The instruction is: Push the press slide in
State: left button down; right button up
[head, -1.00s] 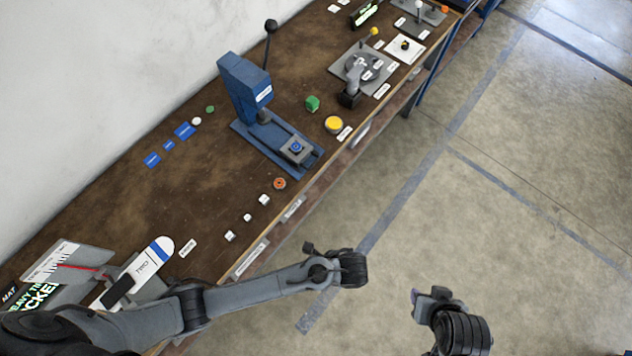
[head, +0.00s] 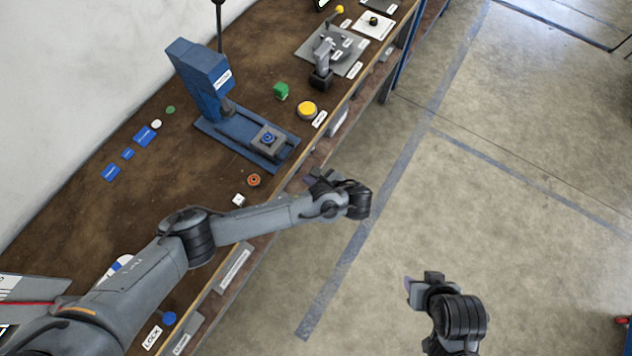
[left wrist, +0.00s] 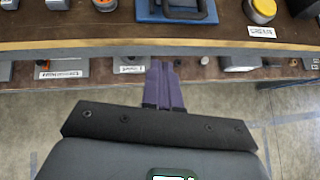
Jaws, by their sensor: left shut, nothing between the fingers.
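The blue press (head: 200,78) stands on the bench, with a long blue base reaching toward the bench's front edge. The press slide (head: 268,140) is a grey block with a blue ring on top, at the front end of that base, out from under the press head. My left gripper (head: 318,176) is just off the bench's front edge, below and right of the slide, not touching it. In the left wrist view its purple fingers (left wrist: 163,84) are shut and empty, with the blue base (left wrist: 176,12) beyond. My right gripper (head: 414,284) hangs over the floor; its finger gap is unclear.
An orange ring (head: 254,180) and a white cube (head: 239,200) lie near the front edge. The bench edge (left wrist: 240,45) lies between my left fingers and the press. Open floor is at right.

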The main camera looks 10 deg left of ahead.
aim_at(252, 144)
pick_arm(q)
jog(key=shift+w+a+f, duration=0.4)
jog(key=shift+w+a, duration=0.3)
jog(key=shift+a, duration=0.4)
jog(key=shift+w+a+f, duration=0.4)
jog(key=shift+w+a, duration=0.25)
jog(key=shift+a, duration=0.5)
jog(key=shift+w+a+f, duration=0.4)
jog(key=shift+w+a, duration=0.3)
jog(key=shift+a, duration=0.4)
jog(key=shift+w+a+p, duration=0.15)
jog(key=shift+a+p, duration=0.15)
jog(key=shift+p, duration=0.05)
jog(key=w+a, duration=0.1)
jog(key=a, duration=0.3)
jog(key=w+a+p, duration=0.1)
jog(key=w+a, duration=0.1)
jog(key=a, duration=0.2)
jog(key=w+a, duration=0.1)
jog(key=a, duration=0.3)
jog(key=shift+w+a, duration=0.3)
jog(key=shift+a, duration=0.05)
jog(key=shift+w+a, duration=0.25)
jog(key=shift+a, duration=0.35)
jog(key=shift+a+f, duration=0.1)
jog(key=shift+s+a+f, duration=0.1)
